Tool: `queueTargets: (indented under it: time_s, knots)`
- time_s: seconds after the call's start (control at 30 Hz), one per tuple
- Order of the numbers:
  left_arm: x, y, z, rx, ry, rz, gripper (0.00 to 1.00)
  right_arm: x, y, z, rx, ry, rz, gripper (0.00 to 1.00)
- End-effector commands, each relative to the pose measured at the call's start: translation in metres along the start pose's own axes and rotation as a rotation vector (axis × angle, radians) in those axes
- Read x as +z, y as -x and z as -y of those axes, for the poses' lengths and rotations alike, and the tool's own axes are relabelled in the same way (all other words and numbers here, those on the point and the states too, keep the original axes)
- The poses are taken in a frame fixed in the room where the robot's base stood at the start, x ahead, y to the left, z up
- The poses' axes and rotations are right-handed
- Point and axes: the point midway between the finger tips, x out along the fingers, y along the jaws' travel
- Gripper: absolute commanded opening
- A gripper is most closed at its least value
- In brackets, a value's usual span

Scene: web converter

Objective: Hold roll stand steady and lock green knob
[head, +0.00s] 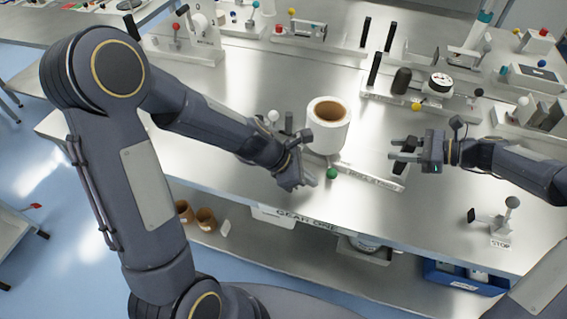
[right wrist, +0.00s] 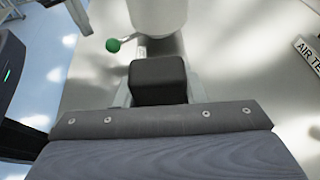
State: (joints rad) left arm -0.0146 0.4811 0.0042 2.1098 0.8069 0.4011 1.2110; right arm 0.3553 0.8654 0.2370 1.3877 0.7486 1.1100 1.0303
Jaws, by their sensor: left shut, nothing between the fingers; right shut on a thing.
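The roll stand (head: 375,180) lies along the front of the steel table, with a white roll (head: 338,139) with a brown core standing upright on it. Its green knob (head: 331,174) sits at the front, below the roll. My left gripper (head: 303,183) is shut and empty, just left of the knob and apart from it. My right gripper (head: 398,149) is shut on a black block (right wrist: 158,79), apparently the stand's handle, at the right end. The right wrist view shows the block between the fingers, with the green knob (right wrist: 113,45) and white roll (right wrist: 158,14) beyond.
A white ball-topped lever (head: 273,116) stands left of the roll. Other fixtures with coloured knobs, including one with a gauge (head: 440,80), fill the back. A small STOP stand (head: 503,226) is at the front right. Bins and brown cores (head: 205,218) lie on the shelf below.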

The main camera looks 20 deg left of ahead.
Motion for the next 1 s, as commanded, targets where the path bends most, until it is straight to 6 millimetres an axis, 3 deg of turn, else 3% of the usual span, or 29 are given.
queueTargets:
  time_s: [0.03, 0.3, 0.43, 0.6, 1.0]
  knots:
    - [-0.003, 0.012, 0.003, 0.007, -0.001, 0.002, 0.0, -0.013, -0.002, -0.004, 0.007, -0.013, -0.018, 0.0]
    - [-0.001, 0.071, 0.015, 0.008, -0.001, 0.002, 0.0, -0.013, -0.002, -0.004, 0.006, -0.014, -0.018, 0.0]
    - [-0.001, 0.088, 0.02, 0.006, 0.0, 0.001, 0.0, -0.013, -0.002, -0.004, 0.006, -0.014, -0.018, 0.0]
    - [-0.001, 0.099, 0.023, 0.003, 0.001, -0.001, 0.0, -0.013, -0.002, -0.004, 0.006, -0.014, -0.018, 0.0]
    - [-0.001, 0.099, 0.023, 0.003, 0.003, -0.002, 0.0, -0.013, -0.002, -0.004, 0.006, -0.014, -0.018, 0.0]
